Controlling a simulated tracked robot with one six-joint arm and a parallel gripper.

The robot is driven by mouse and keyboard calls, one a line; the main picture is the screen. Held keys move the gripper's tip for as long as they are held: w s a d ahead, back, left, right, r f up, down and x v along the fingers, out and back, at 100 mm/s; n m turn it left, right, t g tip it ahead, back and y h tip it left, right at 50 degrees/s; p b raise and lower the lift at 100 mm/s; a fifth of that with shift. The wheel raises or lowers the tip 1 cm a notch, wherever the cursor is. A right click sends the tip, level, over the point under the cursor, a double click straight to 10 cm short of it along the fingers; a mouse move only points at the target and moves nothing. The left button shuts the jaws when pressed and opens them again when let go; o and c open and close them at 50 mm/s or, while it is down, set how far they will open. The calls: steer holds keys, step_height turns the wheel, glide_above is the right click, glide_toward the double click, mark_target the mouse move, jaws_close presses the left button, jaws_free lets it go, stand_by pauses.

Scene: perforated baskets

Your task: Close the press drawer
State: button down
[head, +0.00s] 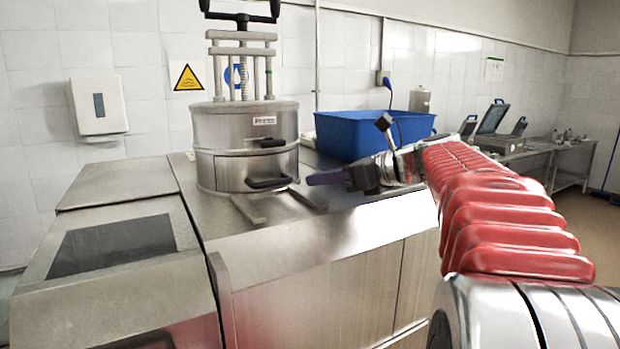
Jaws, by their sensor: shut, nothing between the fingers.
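The press (243,125) is a round steel drum with a screw frame and a black handle on top, standing on the steel counter. The press drawer (225,172) is the lower part of the drum, with a black handle (268,182) at its front. The drawer looks flush or nearly flush with the drum; a small gap cannot be ruled out. Two flat rails (282,205) stick out below it. My gripper (312,179) is shut and empty, just right of the drawer handle. Whether it touches the handle cannot be told.
A blue basket (350,138) stands behind my gripper on the counter (265,228). A lower steel unit with a dark panel (112,246) is at the left. The counter's front strip is clear. More equipment (493,118) stands on a far table.

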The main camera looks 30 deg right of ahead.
steer(key=v, duration=0.9)
steer(key=shift+r, duration=0.1)
stand_by(0.3)
